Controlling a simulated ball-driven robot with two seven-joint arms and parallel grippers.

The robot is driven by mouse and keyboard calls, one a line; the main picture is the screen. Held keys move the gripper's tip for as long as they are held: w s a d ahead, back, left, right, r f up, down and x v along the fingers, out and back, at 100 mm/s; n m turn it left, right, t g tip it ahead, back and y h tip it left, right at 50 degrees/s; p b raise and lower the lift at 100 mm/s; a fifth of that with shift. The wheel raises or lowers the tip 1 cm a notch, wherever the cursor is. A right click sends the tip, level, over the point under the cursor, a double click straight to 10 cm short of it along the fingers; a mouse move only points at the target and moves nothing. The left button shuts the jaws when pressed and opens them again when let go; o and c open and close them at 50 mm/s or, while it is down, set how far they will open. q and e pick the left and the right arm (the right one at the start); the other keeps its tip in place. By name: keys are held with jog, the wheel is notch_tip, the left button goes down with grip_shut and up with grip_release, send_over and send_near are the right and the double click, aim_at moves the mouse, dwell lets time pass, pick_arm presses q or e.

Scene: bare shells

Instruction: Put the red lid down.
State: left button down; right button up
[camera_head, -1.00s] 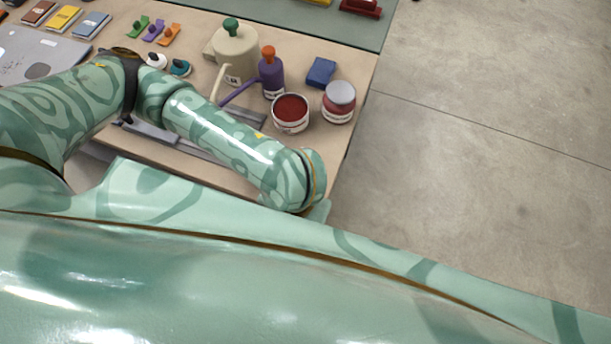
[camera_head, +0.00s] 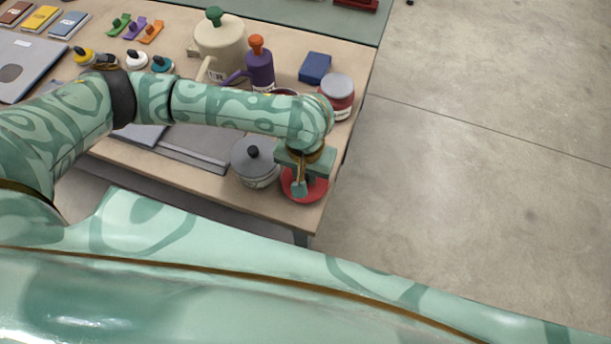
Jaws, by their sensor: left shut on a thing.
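The red lid (camera_head: 313,191) is a flat red disc at the front right corner of the table. My left gripper (camera_head: 299,188) is above it, pointing down, and is shut on it. The gripper and wrist hide the lid's middle. I cannot tell whether the lid touches the tabletop. My right gripper is not in view.
A grey lidded pot (camera_head: 254,163) stands just left of the lid. A jar with a grey lid (camera_head: 337,96), a blue box (camera_head: 315,67), a purple bottle (camera_head: 259,70) and a cream watering can (camera_head: 219,46) stand behind. The table's (camera_head: 290,216) front and right edges are close.

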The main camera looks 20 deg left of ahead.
aim_at(305, 176)
pick_arm(q)
notch_tip(305, 176, down, 2)
jog(key=shift+b, duration=0.3)
jog(key=shift+r, duration=0.15)
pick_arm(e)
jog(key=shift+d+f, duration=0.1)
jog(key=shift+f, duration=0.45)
pick_arm(q)
jog(key=shift+p, duration=0.3)
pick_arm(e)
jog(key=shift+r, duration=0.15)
pick_arm(q)
jog(key=c, duration=1.3)
grip_release()
jog(key=shift+r, duration=0.1)
notch_tip(305, 176, up, 12)
jog(key=p, duration=0.5)
jog(key=shift+p, duration=0.4)
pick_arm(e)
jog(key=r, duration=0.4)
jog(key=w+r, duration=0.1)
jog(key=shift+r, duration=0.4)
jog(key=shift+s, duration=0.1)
